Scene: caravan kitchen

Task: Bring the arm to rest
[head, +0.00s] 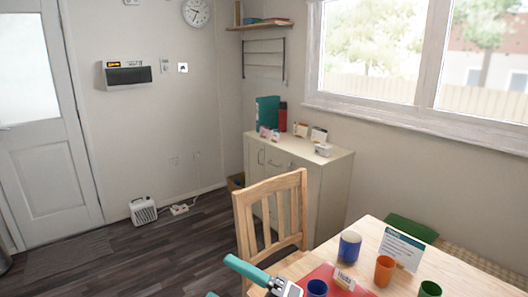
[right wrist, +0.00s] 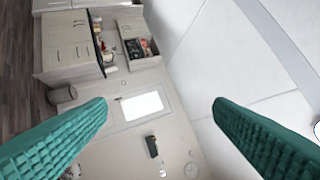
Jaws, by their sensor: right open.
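My right gripper (head: 219,277) shows at the bottom of the head view. Its teal fingers point left and its grey body is cut off by the lower edge. It is in front of the wooden chair and left of the table's near corner. In the right wrist view the two teal fingers (right wrist: 160,103) stand wide apart with nothing between them. Beyond them are the door and, at right, a large pale surface. My left gripper is not in view.
A wooden chair (head: 270,192) stands by the table (head: 462,272). On the table are a blue mug (head: 349,247), an orange cup (head: 384,271), a green cup (head: 430,289), another blue cup (head: 316,289), a red mat (head: 324,273) and a sign (head: 400,247).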

